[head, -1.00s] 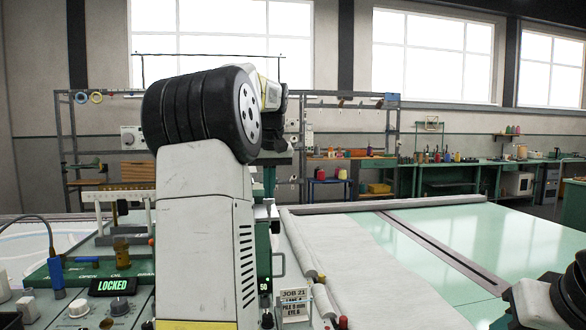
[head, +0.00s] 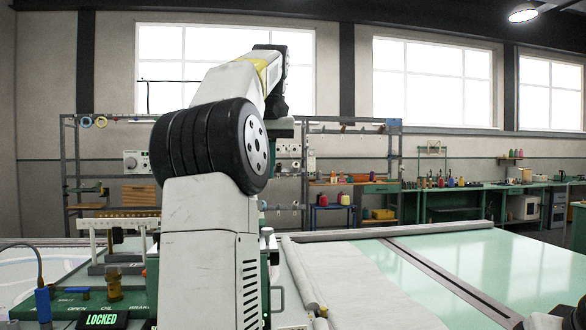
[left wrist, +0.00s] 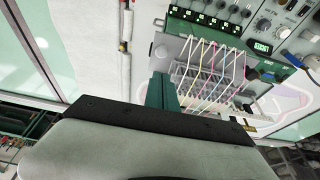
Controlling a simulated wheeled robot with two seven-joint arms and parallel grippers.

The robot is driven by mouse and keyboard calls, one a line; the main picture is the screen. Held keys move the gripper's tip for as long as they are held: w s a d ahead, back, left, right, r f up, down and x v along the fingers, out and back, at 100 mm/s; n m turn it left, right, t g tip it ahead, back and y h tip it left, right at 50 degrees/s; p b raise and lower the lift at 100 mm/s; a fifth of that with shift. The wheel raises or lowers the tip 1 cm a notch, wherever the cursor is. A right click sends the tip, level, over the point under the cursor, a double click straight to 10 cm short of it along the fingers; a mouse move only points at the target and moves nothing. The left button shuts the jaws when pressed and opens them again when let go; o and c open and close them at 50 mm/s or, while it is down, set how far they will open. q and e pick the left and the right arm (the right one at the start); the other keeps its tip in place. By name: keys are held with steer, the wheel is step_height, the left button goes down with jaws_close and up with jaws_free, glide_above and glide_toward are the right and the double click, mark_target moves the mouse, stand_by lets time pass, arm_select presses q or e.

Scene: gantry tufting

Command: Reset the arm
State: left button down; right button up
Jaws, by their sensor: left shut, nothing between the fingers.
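My left arm (head: 210,250) rises through the middle of the head view, with its forearm reaching up and away from me. Its gripper is hidden there behind the arm. In the left wrist view my left gripper (left wrist: 160,82) points its green fingers forward, shut together with nothing held. Beyond the fingertips are a yarn rack (left wrist: 208,72) with several coloured strands and the control panel. I cannot tell how far below the fingers these are. Only a little of my right arm shows at the lower right edge of the head view; its gripper is out of sight.
The control panel's display (head: 101,320) reads LOCKED. A green-topped table (head: 470,265) with a pale cloth (head: 350,270) and a slotted rail lies to the right. Shelving (head: 350,160) and benches line the back wall. The air above the table is clear.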

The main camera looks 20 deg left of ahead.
stand_by(0.4)
arm_select(q)
steer(key=s+d+f+m+t+h, duration=0.1)
steer(key=s+d+f+m+h, duration=0.1)
steer(key=s+d+f, duration=0.8)
steer(key=s+d+f+m+t+h, duration=0.2)
steer(key=s+d+f+m, duration=0.3)
steer(key=s+d+f, duration=0.4)
step_height(320, 180, down, 7)
steer(key=shift+s+d+r, duration=0.1)
steer(key=shift+s+d, duration=0.3)
